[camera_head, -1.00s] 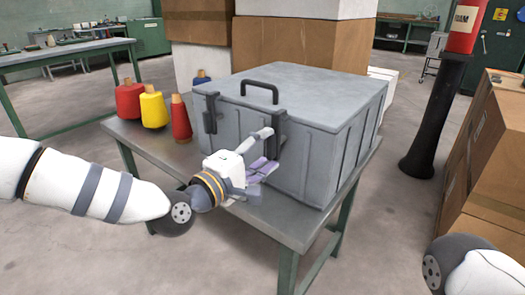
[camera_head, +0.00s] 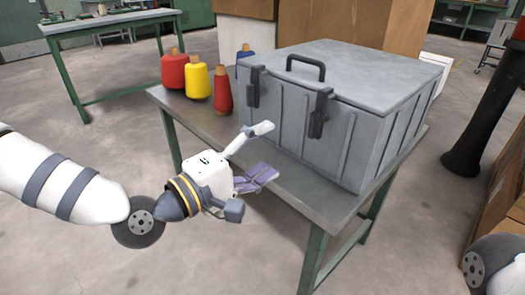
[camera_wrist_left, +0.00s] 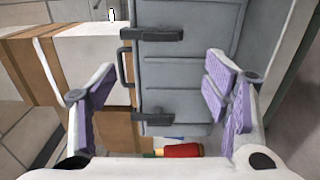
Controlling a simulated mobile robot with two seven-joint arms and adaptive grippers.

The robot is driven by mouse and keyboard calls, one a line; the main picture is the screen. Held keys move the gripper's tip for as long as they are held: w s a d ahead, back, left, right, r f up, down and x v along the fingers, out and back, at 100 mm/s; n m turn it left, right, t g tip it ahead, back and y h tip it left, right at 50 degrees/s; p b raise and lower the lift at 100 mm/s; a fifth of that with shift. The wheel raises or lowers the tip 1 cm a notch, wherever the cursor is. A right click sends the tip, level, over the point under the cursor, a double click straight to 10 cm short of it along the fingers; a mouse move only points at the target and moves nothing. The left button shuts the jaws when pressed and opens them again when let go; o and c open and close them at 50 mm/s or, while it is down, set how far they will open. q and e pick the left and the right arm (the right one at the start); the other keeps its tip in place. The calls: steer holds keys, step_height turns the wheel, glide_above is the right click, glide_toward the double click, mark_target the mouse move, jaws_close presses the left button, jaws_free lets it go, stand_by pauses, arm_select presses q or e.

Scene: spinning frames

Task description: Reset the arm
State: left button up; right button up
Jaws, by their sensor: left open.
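My left gripper (camera_head: 262,155) is in front of the near edge of the metal table, left of the grey case's front. Its purple-padded fingers are wide apart and empty. In the left wrist view the open fingers (camera_wrist_left: 165,105) stand at both sides, with the grey case (camera_wrist_left: 190,70) beyond them. The grey case (camera_head: 345,125) sits closed on the table (camera_head: 205,122), with dark latches on its front and a handle on its lid. Of my right arm only a joint shows at the lower right edge; its gripper is out of the picture.
Red (camera_head: 174,72), yellow (camera_head: 198,80) and dark red (camera_head: 223,95) thread cones stand left of the case, with a blue cone (camera_head: 244,58) partly hidden behind. Cardboard boxes (camera_head: 345,30) stand behind. A black post (camera_head: 475,120) is at right. Floor in front is clear.

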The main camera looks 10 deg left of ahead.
arm_select(q)
steer(key=s+f+m+g+y+p, duration=0.45)
steer(key=s+f+g, duration=0.55)
steer(key=s+f, duration=1.15)
steer(key=s+a+f+m+g+y+p, duration=0.1)
steer(key=s+a+m+g+y, duration=0.2)
steer(key=s+a, duration=0.4)
steer(key=s+a+f+m+g+y+p, duration=0.1)
steer(key=s+a+m+g+y, duration=0.2)
steer(key=s+a, duration=0.4)
steer(key=s+g, duration=0.1)
steer(key=s, duration=0.7)
steer(key=shift+s+f, duration=0.3)
steer(key=shift+f, duration=0.1)
arm_select(e)
steer(key=w+r+t, duration=0.2)
steer(key=w+r, duration=0.5)
steer(key=r, duration=0.1)
steer(key=shift+t, duration=0.4)
steer(key=shift+w, duration=0.1)
